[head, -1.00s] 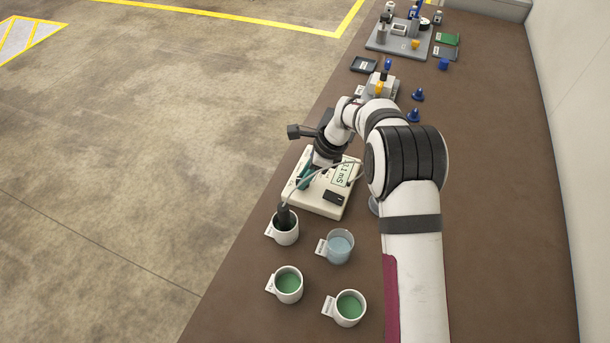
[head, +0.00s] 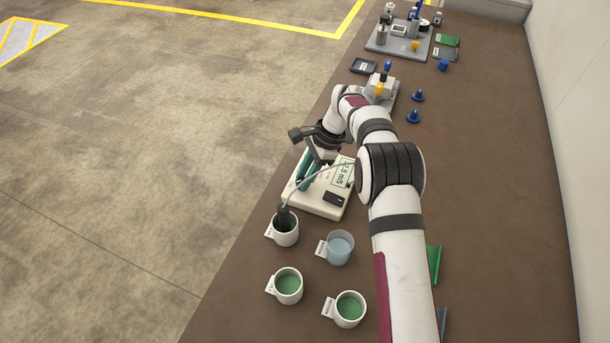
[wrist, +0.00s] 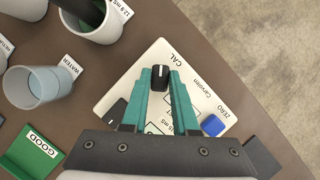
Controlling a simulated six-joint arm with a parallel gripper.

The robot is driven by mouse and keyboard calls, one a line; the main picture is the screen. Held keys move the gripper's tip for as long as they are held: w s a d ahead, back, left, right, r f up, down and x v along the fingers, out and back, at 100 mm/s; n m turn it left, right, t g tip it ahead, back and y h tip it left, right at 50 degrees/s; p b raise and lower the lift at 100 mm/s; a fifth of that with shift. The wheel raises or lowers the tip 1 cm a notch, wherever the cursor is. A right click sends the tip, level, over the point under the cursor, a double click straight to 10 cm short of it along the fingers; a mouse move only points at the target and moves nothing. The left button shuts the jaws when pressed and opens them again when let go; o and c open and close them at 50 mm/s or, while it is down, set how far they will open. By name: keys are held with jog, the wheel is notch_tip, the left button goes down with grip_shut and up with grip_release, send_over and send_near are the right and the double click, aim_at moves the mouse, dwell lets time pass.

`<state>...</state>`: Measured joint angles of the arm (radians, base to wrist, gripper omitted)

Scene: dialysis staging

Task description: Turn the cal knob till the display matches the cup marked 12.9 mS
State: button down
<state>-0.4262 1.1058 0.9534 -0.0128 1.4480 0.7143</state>
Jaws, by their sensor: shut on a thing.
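The white meter (head: 315,203) lies on the brown table. Its display (head: 342,173) reads about 2.8 mS in the head view, with the leading digit hard to make out. The black cal knob (wrist: 160,84) sits beside the CAL lettering in the wrist view. My gripper (wrist: 160,73) is shut on the knob, a teal finger on each side; it also shows over the meter in the head view (head: 307,174). The knob's white mark points toward the picture's top. The cup marked 12.9 mS (wrist: 94,31) holds the dark probe (head: 284,217) on its cable.
A clear WATER cup (wrist: 48,88) and two cups of green liquid, one (head: 289,287) and another (head: 350,309), stand near the meter. A blue button (wrist: 212,125) is on the meter's ZERO side. A green GOOD tray (wrist: 38,150) lies nearby.

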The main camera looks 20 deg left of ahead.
jog(key=c, duration=0.7)
grip_release()
jog(key=v, duration=1.5)
jog(key=shift+r, duration=0.4)
